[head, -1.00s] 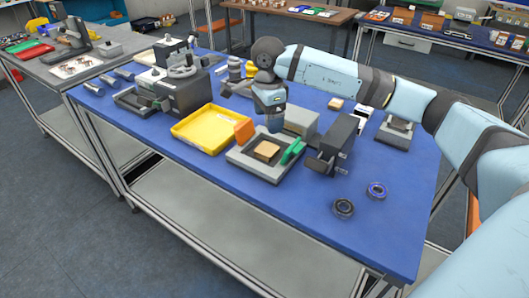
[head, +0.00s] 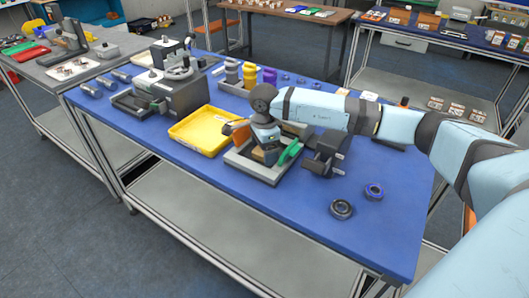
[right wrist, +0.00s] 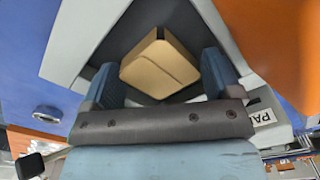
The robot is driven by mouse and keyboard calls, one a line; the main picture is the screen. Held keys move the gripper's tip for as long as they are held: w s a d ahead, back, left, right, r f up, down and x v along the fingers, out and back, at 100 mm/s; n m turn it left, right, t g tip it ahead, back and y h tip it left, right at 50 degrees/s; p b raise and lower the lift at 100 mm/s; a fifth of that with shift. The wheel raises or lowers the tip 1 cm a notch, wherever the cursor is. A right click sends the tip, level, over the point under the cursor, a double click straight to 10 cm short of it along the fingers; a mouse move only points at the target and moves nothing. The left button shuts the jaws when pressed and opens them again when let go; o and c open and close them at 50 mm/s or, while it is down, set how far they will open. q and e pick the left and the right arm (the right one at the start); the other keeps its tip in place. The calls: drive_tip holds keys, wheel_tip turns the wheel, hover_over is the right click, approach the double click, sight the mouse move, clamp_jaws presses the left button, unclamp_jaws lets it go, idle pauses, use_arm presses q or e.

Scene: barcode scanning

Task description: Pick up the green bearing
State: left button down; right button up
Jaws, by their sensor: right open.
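My right gripper (head: 268,152) is open and low over a grey tray-like fixture (head: 238,165). In the right wrist view its two blue fingers (right wrist: 160,82) stand on either side of a tan block (right wrist: 158,68) lying in the fixture. I cannot tell whether they touch it. A green part (head: 289,153) sits on the fixture, just right of the gripper. No green bearing can be made out. A dark bearing (head: 341,208) and a blue-ringed bearing (head: 374,191) lie flat at the table's front right. My left gripper is not in view.
A yellow tray (head: 205,130) lies left of the fixture, with an orange piece (head: 233,126) beside the gripper. A dark upright device (head: 327,155) stands to its right. A grey machine (head: 173,88) stands at the back left.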

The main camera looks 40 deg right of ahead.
drive_tip(key=c, duration=1.1)
drive_tip(key=shift+c, duration=0.3)
drive_tip(key=shift+r, duration=0.2)
